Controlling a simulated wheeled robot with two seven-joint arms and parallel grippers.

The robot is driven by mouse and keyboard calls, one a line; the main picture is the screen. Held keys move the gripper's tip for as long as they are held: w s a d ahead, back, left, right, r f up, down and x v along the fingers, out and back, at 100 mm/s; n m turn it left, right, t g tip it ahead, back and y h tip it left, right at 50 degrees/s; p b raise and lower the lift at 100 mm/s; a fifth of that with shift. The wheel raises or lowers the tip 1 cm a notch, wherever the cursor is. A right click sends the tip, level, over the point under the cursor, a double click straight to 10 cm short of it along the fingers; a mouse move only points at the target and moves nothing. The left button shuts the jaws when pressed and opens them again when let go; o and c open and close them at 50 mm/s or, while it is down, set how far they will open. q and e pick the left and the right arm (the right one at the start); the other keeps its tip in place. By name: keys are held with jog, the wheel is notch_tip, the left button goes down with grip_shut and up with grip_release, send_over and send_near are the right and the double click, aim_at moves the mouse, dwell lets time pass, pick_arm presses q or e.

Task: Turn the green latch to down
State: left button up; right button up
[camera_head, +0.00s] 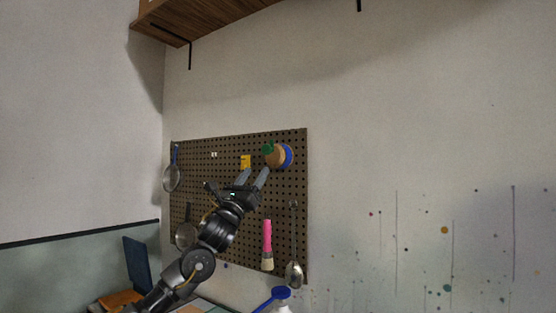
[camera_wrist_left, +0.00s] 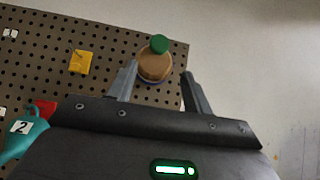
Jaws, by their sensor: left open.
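The green latch (camera_head: 268,148) is a small green knob at the upper left of a tan round disc (camera_head: 275,158), with a blue disc (camera_head: 288,156) behind it, at the pegboard's upper right. In the left wrist view the green latch (camera_wrist_left: 159,44) sits at the top of the tan disc (camera_wrist_left: 155,66). My left gripper (camera_head: 254,177) is open and empty, just below and left of the discs in the head view. In the left wrist view its two fingers (camera_wrist_left: 160,74) frame the tan disc, apparently without touching it. My right gripper is not in view.
The pegboard (camera_head: 220,148) holds a yellow piece (camera_head: 245,161), strainers (camera_head: 172,177) at the left, a pink-handled brush (camera_head: 267,240) and a spoon (camera_head: 294,272). A teal thing labelled 2 (camera_wrist_left: 22,140) is near my gripper's left. A wooden shelf (camera_head: 190,20) hangs above.

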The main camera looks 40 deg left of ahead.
aim_at(265, 150)
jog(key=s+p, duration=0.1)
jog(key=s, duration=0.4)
pick_arm(q)
jog(key=p+x, duration=0.1)
jog(key=x, duration=0.2)
jog(key=p+x, duration=0.2)
jog(key=x, duration=0.1)
jog(key=s+r+p+x, duration=0.1)
jog(key=x, duration=0.2)
jog(key=shift+r, duration=0.2)
jog(key=shift+w+a+r+p, duration=0.1)
jog(key=shift+w+r+p, duration=0.1)
jog(key=shift+w+p, duration=0.15)
jog(key=shift+w+r, duration=0.1)
jog(key=shift+w, duration=0.1)
jog(key=c, duration=0.9)
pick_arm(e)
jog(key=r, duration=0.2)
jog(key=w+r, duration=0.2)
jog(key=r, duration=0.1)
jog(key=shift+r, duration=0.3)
